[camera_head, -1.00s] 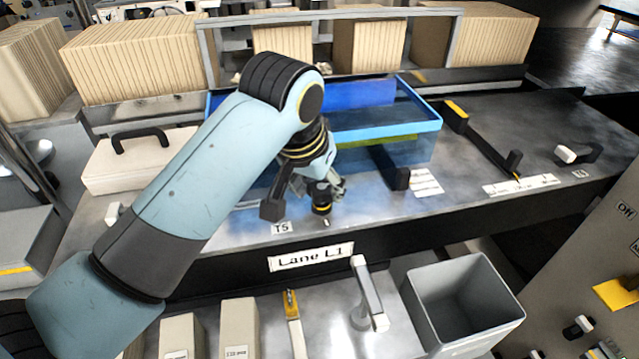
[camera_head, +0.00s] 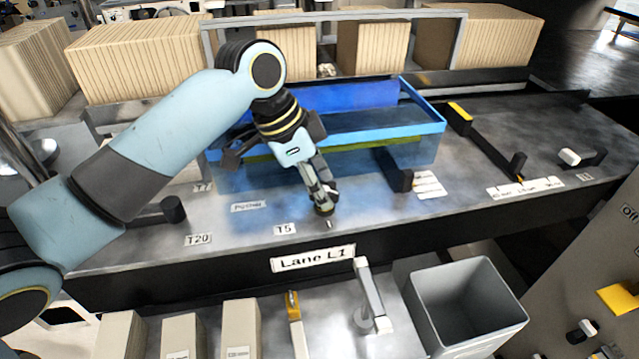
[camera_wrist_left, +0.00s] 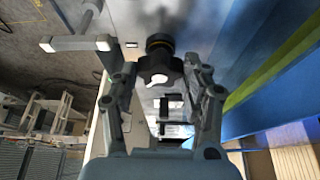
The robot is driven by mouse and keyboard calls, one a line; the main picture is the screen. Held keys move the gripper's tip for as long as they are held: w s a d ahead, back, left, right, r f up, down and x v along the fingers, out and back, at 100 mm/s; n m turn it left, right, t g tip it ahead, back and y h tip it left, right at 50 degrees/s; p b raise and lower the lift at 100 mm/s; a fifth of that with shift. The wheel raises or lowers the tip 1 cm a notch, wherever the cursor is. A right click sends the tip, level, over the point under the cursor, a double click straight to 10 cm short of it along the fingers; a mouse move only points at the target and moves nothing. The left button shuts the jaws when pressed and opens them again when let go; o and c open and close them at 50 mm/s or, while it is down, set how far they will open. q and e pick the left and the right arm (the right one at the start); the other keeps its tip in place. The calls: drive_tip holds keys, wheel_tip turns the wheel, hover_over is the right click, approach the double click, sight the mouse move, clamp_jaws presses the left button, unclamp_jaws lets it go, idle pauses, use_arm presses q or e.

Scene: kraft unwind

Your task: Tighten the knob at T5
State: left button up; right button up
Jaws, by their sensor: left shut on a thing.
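The T5 knob (camera_head: 323,211) stands on the metal bench top, right of the T5 label (camera_head: 285,229). It is dark with a yellow ring at its base. My left gripper (camera_head: 324,193) points down at it from above and is shut on it, hiding its upper part in the head view. In the left wrist view the lobed black knob (camera_wrist_left: 160,68) with a white mark sits between the fingertips of my left gripper (camera_wrist_left: 162,80). My right gripper is not in view.
A blue-rimmed clear tank (camera_head: 436,125) stands right behind the knob. A dark lever (camera_head: 160,212) lies left near the T20 label (camera_head: 198,239). A black post (camera_head: 401,180) stands to the right. A grey bin (camera_head: 465,312) is below the bench front.

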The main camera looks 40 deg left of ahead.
use_arm(q)
drive_tip(key=m, duration=0.1)
drive_tip(key=m+g, duration=0.1)
drive_tip(key=m, duration=0.1)
drive_tip(key=m+h, duration=0.1)
drive_tip(key=m, duration=0.1)
drive_tip(key=shift+w+a+r, duration=0.15)
drive_tip(key=shift+w+r, duration=0.15)
drive_tip(key=shift+w, duration=0.05)
drive_tip(key=shift+m+g, duration=0.3)
drive_tip(key=o, duration=1.2)
drive_tip(key=shift+s, duration=0.1)
drive_tip(key=shift+c, duration=0.2)
drive_tip(key=shift+f, duration=0.1)
